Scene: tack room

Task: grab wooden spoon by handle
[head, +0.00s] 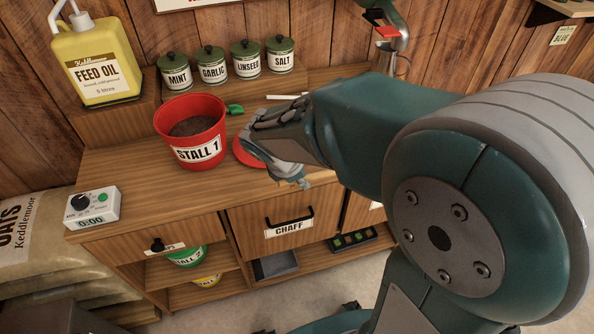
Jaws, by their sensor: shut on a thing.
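My gripper (291,177) is low over the front of the wooden counter, seen from behind and above. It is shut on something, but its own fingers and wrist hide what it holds. I cannot make out a wooden spoon for certain. A flat red dish or lid (246,151) lies on the counter just left of my gripper and is partly covered by it. A thin pale strip (284,97) lies further back, partly behind my arm; I cannot tell what it is.
Several green-lidded tins (212,67) line the back. A FEED OIL can (95,60) and a timer box (92,207) stand left. A CHAFF drawer (287,228) is below.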

